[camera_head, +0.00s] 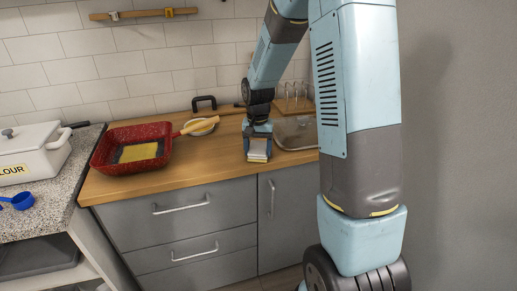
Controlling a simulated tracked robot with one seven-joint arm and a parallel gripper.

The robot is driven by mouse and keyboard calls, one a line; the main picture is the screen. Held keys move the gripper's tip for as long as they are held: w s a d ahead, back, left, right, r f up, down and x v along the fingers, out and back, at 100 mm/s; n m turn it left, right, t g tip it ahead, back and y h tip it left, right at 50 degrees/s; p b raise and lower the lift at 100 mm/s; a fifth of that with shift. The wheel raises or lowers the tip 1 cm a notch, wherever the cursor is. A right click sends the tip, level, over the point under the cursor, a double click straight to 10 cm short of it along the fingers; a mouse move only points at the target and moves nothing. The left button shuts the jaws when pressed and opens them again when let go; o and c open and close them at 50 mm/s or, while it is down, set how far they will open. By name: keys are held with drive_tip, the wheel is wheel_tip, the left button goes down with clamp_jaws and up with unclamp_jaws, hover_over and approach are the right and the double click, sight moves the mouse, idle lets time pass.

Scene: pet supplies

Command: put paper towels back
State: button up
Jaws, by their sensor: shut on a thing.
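My gripper (257,141) is above the wooden counter (225,160), near its front edge, and points down. It is shut on a small stack of pale, layered sheets, which look like the paper towels (258,155). Parts of the stack are hidden by the fingers. I cannot tell whether the stack touches the counter or hangs just above it.
A red speckled pan (108,151) with something yellow inside stands to the left. A white flour box (35,153) and blue scoop (22,201) stand far left.

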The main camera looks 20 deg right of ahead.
sight(258, 149)
drive_tip(key=o, duration=1.3)
drive_tip(key=shift+f, duration=0.1)
wheel_tip(258, 149, up, 12)
drive_tip(key=s+r+n+t, duration=0.1)
drive_tip(key=s+r, duration=0.3)
drive_tip(key=s, duration=0.5)
drive_tip(key=s+r+n+t, duration=0.2)
drive_tip(key=s+r, duration=0.2)
drive_tip(key=s, duration=0.5)
drive_tip(key=s+d+r+n+t, duration=0.1)
drive_tip(key=s+r+t, duration=0.1)
drive_tip(key=s, duration=0.7)
drive_tip(key=shift+r+n+t, duration=0.3)
drive_tip(key=shift+r, duration=0.6)
